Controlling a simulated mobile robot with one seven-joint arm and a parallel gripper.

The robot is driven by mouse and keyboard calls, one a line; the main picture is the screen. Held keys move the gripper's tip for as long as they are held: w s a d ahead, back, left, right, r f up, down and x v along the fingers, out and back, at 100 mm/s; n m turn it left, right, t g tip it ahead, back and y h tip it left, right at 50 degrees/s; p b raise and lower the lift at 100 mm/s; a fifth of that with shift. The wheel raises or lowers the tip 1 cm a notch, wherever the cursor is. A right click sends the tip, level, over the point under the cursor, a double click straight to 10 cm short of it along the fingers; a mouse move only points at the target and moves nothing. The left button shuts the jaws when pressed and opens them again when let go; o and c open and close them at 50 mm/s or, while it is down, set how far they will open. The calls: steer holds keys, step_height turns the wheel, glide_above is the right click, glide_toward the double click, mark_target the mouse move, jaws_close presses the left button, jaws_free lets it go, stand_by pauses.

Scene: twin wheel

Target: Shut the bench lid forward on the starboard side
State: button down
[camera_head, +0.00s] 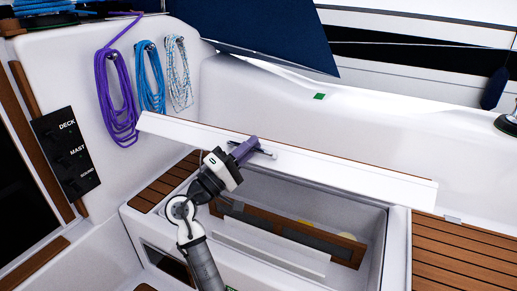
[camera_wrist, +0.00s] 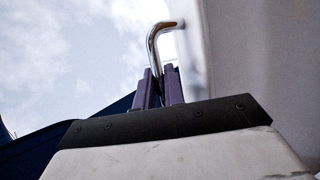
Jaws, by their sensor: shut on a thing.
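In the head view the handle (camera_head: 268,154) is partly hidden by the fingers. The lid's pale underside or face fills the right of the wrist view.
Inside the locker lie a brown-framed board (camera_head: 345,252) and pale round things, partly hidden. Teak seat slats (camera_head: 465,255) are at right.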

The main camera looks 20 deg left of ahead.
steer(key=shift+s+a+f+b, duration=0.1)
steer(key=shift+s+f+b, duration=0.2)
steer(key=shift+s+f, duration=0.2)
steer(key=c, duration=1.6)
jaws_free()
steer(key=shift+w, duration=0.1)
steer(key=shift+r, duration=0.1)
